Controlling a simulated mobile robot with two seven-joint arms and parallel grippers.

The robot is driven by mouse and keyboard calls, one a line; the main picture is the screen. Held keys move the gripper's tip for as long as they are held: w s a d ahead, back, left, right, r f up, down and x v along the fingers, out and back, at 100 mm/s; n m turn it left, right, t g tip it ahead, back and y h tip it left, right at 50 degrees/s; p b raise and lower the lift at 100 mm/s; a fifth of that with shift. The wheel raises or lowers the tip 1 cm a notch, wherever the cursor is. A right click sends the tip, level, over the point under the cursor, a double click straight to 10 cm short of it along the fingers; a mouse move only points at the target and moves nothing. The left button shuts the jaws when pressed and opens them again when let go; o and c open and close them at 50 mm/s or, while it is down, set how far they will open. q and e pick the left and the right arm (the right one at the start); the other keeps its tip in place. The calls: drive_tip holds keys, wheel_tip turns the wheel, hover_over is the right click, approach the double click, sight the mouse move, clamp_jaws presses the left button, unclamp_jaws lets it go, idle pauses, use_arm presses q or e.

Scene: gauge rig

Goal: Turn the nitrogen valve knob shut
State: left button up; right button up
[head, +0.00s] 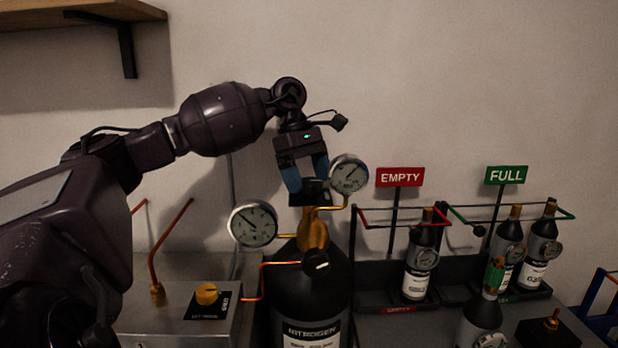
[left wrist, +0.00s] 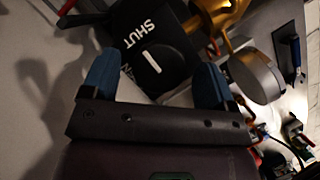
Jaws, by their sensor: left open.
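The nitrogen cylinder (head: 310,305) is black with a NITROGEN label and stands at the lower middle of the head view. Its black valve knob (head: 313,187) sits on top of the brass valve, partly hidden by my gripper. In the left wrist view the knob (left wrist: 165,62) carries a white line mark, beside a black plate (left wrist: 140,32) reading SHUT. My left gripper (head: 305,186) points down over the knob, its blue fingers apart. In the left wrist view the knob lies between the fingers (left wrist: 155,65); I cannot tell whether they touch it. My right gripper is not in view.
Two round gauges (head: 252,224) (head: 348,174) flank the valve closely. A black regulator knob (head: 316,262) sits below. A steel box with a yellow knob (head: 207,293) stands left. Bottle racks signed EMPTY (head: 400,177) and FULL (head: 506,175) stand right. A shelf (head: 70,15) hangs upper left.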

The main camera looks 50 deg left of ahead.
use_arm(q)
drive_tip(key=v, duration=1)
drive_tip(key=shift+r, duration=0.2)
drive_tip(key=shift+a, duration=0.15)
drive_tip(key=shift+s+f, duration=0.1)
